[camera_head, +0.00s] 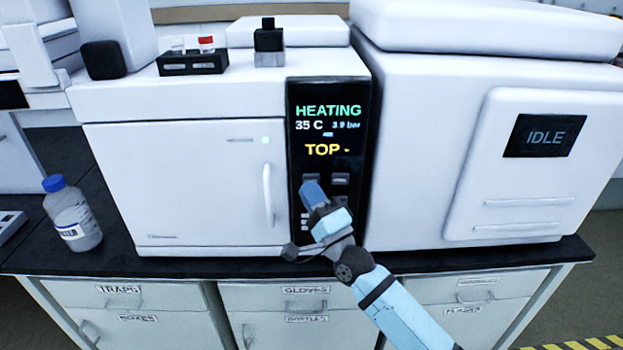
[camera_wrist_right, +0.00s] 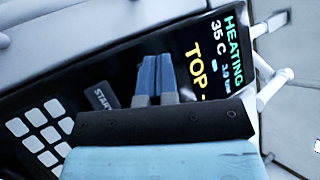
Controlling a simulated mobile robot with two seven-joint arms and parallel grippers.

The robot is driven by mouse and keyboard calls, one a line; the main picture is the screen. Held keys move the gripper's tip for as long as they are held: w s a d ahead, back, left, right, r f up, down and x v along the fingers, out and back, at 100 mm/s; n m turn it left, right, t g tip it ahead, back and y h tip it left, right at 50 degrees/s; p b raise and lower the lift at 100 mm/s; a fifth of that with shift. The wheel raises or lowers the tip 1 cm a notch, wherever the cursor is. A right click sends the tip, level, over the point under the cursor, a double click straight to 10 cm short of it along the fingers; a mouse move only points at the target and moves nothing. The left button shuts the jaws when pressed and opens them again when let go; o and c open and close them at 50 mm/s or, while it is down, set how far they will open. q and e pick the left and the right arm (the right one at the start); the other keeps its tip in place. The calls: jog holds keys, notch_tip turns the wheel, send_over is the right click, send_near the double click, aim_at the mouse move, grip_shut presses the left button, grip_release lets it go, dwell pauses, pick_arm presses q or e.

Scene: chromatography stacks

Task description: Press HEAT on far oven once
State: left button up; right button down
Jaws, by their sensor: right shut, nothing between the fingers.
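The oven (camera_head: 190,185) is a white box with a closed door on the bench. Its black control panel (camera_head: 361,110) reads "HEATING", "35 C", "3.9 bar" and "TOP". In the right wrist view the panel's display (camera_wrist_right: 218,65) shows the same words at a slant. My right gripper (camera_head: 312,188) is shut and empty, its blue fingers over the panel's button area below the display. In the right wrist view the fingertips (camera_wrist_right: 153,62) lie beside a START button (camera_wrist_right: 102,95). I cannot tell whether they touch the panel. The HEAT label is not readable. My left gripper is out of view.
A white unit (camera_head: 420,120) with an "IDLE" screen (camera_head: 545,136) stands close on the right. A blue-capped bottle (camera_head: 72,215) stands on the left bench. A small black vial rack (camera_head: 192,64) sits on the oven. The oven's door handle (camera_head: 267,195) sticks out left of the panel.

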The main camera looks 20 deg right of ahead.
jog(key=shift+s+a, duration=0.1)
jog(key=shift+s, duration=0.25)
jog(key=s+p, duration=0.1)
jog(key=s, duration=0.1)
jog(key=s+a, duration=0.1)
jog(key=s, duration=0.2)
jog(key=shift+a+p, duration=0.2)
jog(key=shift+p, duration=0.2)
jog(key=shift+w, duration=0.1)
dwell(0.4)
